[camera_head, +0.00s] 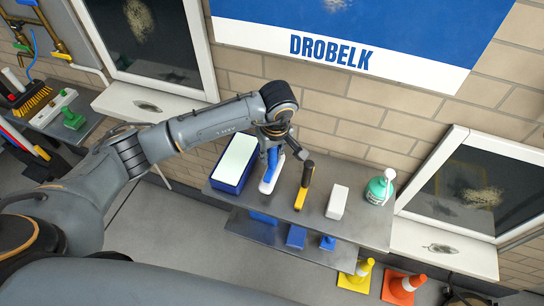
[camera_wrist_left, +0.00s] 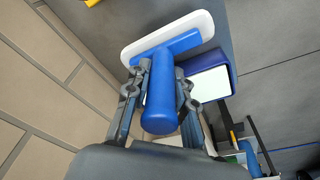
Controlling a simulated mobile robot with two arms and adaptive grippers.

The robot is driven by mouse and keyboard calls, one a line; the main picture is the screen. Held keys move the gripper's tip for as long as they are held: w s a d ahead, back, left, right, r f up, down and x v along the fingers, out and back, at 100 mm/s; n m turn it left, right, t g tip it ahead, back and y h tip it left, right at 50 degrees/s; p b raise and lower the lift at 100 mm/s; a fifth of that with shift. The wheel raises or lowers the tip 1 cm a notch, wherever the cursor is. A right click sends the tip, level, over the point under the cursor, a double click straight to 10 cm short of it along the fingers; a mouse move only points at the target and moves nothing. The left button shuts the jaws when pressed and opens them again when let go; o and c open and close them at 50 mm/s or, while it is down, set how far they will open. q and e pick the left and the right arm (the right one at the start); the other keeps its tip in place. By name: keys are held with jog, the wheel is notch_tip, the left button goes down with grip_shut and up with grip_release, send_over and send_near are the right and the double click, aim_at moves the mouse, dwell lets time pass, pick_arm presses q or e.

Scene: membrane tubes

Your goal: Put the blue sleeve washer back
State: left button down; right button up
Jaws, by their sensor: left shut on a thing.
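The blue sleeve washer (camera_head: 271,172) has a blue T-shaped handle and a white pad. My left gripper (camera_head: 275,140) is shut on its handle from above, at the shelf between the blue bin and a yellow-and-black tool. In the left wrist view, the gripper fingers (camera_wrist_left: 158,95) sit on both sides of the washer's blue handle (camera_wrist_left: 160,100), with the white pad beyond. The pad is at or just above the grey shelf (camera_head: 315,222); I cannot tell whether it touches. My right gripper is not in view.
The blue bin (camera_head: 224,186) with a pale top stands close left of the washer. A yellow-and-black tool (camera_head: 304,186), a white block (camera_head: 337,202) and a green bottle (camera_head: 379,188) stand to its right. Blue items (camera_head: 296,237) sit on the lower shelf. A brick wall rises behind.

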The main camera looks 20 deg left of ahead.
aim_at(272, 160)
pick_arm(q)
jog(key=shift+w+f, duration=0.25)
jog(key=shift+f, duration=0.05)
jog(key=shift+f+p, duration=0.4)
jog(key=shift+f, duration=1.15)
jog(key=c, duration=1.1)
grip_release()
